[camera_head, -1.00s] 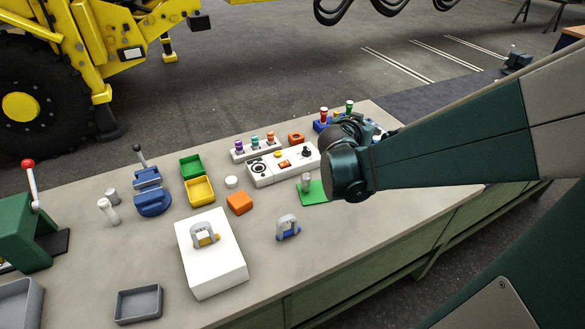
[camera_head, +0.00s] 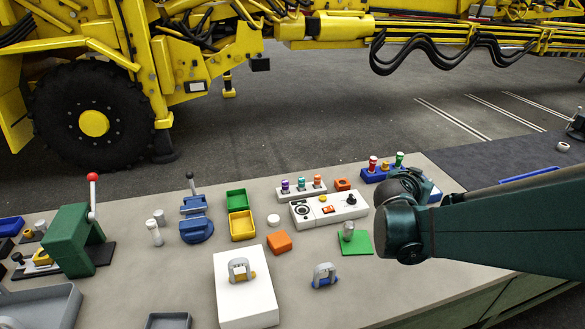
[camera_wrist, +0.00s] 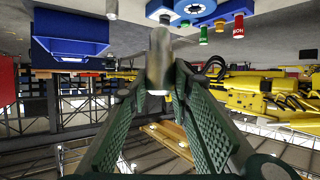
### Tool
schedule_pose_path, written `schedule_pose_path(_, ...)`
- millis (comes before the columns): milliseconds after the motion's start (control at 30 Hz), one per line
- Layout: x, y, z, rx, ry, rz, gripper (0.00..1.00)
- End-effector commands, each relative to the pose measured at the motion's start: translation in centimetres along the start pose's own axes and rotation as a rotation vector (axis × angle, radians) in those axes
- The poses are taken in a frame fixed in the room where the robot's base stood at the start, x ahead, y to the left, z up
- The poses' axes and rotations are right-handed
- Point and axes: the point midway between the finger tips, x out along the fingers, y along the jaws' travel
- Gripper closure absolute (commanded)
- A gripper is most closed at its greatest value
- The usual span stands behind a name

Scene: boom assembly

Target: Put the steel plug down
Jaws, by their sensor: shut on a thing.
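My gripper shows in the wrist view (camera_wrist: 158,85), its two green fingers closed on a smooth metallic cylinder, the steel plug (camera_wrist: 159,50). The plug points away from the palm, toward the top of that picture. In the head view my dark wrist covers the fingers and the held plug, over the right part of the bench. A green plate (camera_head: 357,248) lies just left of my wrist, with a grey upright cylinder (camera_head: 348,232) on it.
A blue rack (camera_head: 374,177) with coloured plugs stands behind my wrist. A white control box (camera_head: 330,210) and an orange block (camera_head: 279,242) stand to the left. A white block (camera_head: 247,300) with a grey handle and a smaller grey handle (camera_head: 324,275) are nearer the front.

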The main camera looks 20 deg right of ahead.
Motion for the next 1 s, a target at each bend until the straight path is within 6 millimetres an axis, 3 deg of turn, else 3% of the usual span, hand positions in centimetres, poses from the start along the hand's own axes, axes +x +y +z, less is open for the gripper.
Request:
schedule_pose_path(433, 1.4, 2.0, 5.8, -0.024, 0.000, -0.063, 0.95)
schedule_pose_path(700, 1.2, 2.0, 9.6, -0.071, 0.001, -0.181, 0.95)
schedule_pose_path(1000, 0.7, 1.4, 11.6, -0.114, 0.000, -0.286, 0.95)
